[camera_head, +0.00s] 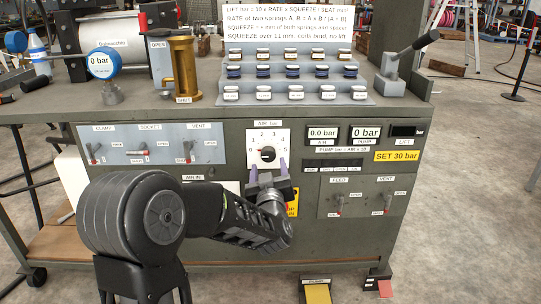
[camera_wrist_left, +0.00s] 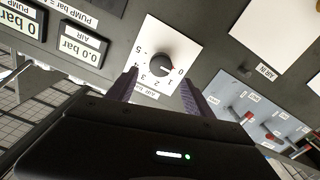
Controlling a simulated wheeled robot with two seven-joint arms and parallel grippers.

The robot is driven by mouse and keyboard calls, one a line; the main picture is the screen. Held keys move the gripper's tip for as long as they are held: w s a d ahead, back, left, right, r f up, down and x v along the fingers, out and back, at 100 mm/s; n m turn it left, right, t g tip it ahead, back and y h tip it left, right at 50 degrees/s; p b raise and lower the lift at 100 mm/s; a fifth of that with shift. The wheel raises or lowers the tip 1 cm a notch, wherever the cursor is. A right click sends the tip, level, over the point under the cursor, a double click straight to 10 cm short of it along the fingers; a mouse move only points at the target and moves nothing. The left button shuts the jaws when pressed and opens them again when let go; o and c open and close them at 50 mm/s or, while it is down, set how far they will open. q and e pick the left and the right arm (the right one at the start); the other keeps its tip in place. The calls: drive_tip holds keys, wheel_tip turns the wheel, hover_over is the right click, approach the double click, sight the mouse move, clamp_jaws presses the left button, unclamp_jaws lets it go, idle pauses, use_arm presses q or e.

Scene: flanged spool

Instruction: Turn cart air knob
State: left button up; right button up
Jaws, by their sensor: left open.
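The air knob (camera_head: 268,154) is a dark round knob on a white dial plate numbered from 0 to 5, on the cart's front panel. My left gripper (camera_head: 268,169) is open in front of the plate, just below the knob. In the left wrist view its two fingers (camera_wrist_left: 158,90) stand apart, and the knob lies beyond the tips in line with the gap. I cannot tell if they touch the plate. My right gripper is not in view.
Switch panels flank the knob, CLAMP, SOCKET and VENT (camera_head: 152,145) left and FEED and VENT (camera_head: 362,196) right. Displays (camera_head: 344,133) read 0.0 bar and 0 bar. A yellow label (camera_head: 292,205) is partly hidden behind my gripper. The yellow pedal (camera_head: 317,293) is on the floor.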

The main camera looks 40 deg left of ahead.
sight(268, 156)
use_arm(q)
drive_tip(key=b+x, duration=0.1)
drive_tip(key=x, duration=0.6)
drive_tip(key=shift+w+a+b, duration=0.25)
drive_tip(key=shift+b, duration=0.1)
drive_tip(key=shift+c, duration=0.4)
clamp_jaws()
